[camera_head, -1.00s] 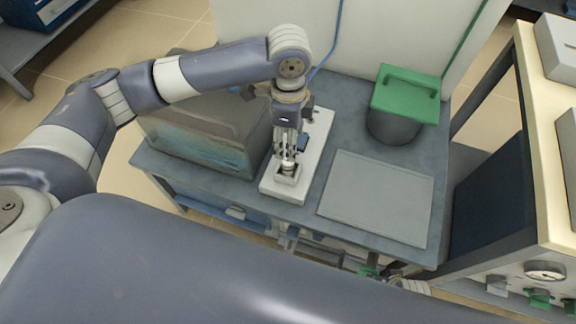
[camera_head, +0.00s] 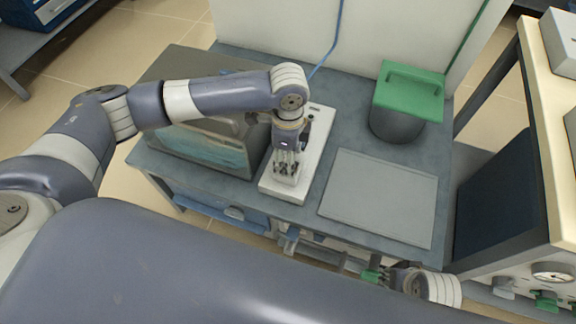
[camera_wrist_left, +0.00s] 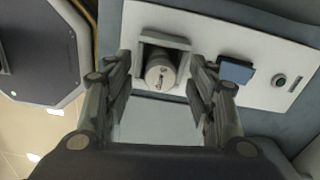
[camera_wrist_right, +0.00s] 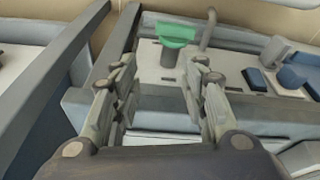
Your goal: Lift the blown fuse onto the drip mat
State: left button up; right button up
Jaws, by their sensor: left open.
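The fuse (camera_wrist_left: 160,75) is a short whitish-grey cylinder seated in a square socket at one end of a white panel (camera_head: 318,135). In the left wrist view its end shows between my left fingers. My left gripper (camera_head: 286,170) is open and points down over the socket; in the head view its fingers hide most of the fuse. I see no grip on the fuse. The drip mat (camera_head: 380,195) is a flat grey sheet, bare, to the right of the panel. My right gripper (camera_wrist_right: 165,65) is open and empty, low by the bench's front edge.
A furnace-like box (camera_head: 205,145) stands close left of the panel. A dark round pot with a green lid (camera_head: 410,90) stands behind the mat. A blue switch (camera_wrist_left: 236,71) sits on the panel near my left fingers. A cream-topped bench (camera_head: 550,130) is at the right.

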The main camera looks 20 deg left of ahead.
pick_arm(q)
jog(key=shift+f, duration=0.6)
pick_arm(e)
jog(key=shift+r, duration=0.65)
pick_arm(q)
jog(key=c, duration=1.2)
jog(key=shift+r, duration=0.1)
jog(key=shift+r, duration=0.35)
notch_tip(320, 180, up, 8)
jog(key=shift+f+p, duration=0.2)
jog(key=shift+p, duration=1)
jog(key=shift+r, duration=0.75)
pick_arm(e)
notch_tip(320, 180, down, 10)
jog(key=s, duration=0.1)
jog(key=shift+s+r, duration=0.15)
jog(key=shift+r, duration=0.05)
